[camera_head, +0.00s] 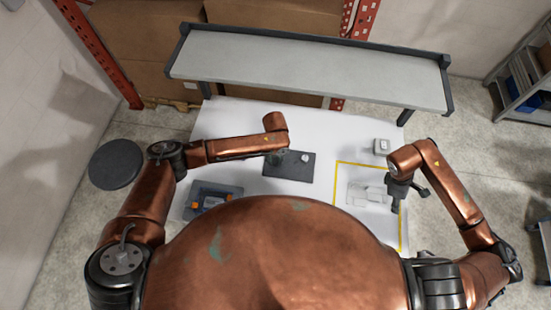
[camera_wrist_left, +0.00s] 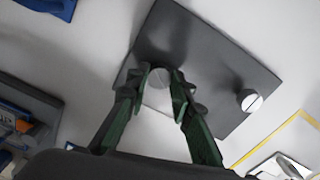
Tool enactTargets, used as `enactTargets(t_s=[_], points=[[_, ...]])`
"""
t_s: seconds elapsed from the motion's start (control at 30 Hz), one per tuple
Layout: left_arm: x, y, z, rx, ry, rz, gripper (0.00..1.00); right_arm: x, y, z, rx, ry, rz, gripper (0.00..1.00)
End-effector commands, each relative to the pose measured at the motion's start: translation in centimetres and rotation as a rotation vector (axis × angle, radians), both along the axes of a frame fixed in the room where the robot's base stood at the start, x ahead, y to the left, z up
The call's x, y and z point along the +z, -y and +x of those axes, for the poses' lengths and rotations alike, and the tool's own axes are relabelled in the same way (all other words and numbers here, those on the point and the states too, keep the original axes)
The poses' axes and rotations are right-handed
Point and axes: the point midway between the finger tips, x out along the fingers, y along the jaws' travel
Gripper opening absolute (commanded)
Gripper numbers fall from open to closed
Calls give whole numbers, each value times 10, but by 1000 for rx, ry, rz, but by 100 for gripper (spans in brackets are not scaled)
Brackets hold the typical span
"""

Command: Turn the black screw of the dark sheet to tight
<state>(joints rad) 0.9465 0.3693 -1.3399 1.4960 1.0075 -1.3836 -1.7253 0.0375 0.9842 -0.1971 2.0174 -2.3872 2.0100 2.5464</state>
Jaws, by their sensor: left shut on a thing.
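The dark sheet (camera_head: 275,171) lies on the white table; it also shows in the left wrist view (camera_wrist_left: 212,48). My left gripper (camera_wrist_left: 161,82) is over one end of the sheet, its green fingers shut on a round screw head (camera_wrist_left: 159,77). That head looks grey between the fingertips, partly hidden by them, so I cannot confirm that it is black. A white slotted screw (camera_wrist_left: 251,101) stands at the sheet's other end, clear of the gripper. In the head view my left gripper (camera_head: 276,159) is mostly hidden under its arm. My right gripper (camera_head: 400,194) hangs at the table's right side, away from the sheet.
A dark bin (camera_head: 213,189) with orange and blue items stands left of the sheet. A yellow outline (camera_head: 338,185) surrounds pale flat parts (camera_head: 366,193) on the right. A small pale block (camera_head: 381,146) is behind them. A raised grey shelf (camera_head: 310,72) spans the back.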

Motion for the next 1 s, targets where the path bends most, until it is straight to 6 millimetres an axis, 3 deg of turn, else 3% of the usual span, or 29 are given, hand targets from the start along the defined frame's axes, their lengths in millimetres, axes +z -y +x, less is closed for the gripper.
enactTargets(t_s=[0.6,1.0], points=[[6,3,5,-582,12,-3,0,1,0,0,0,0,0,39],[6,3,5,-858,12,-3,0,1,0,0,0,0,0,39]])
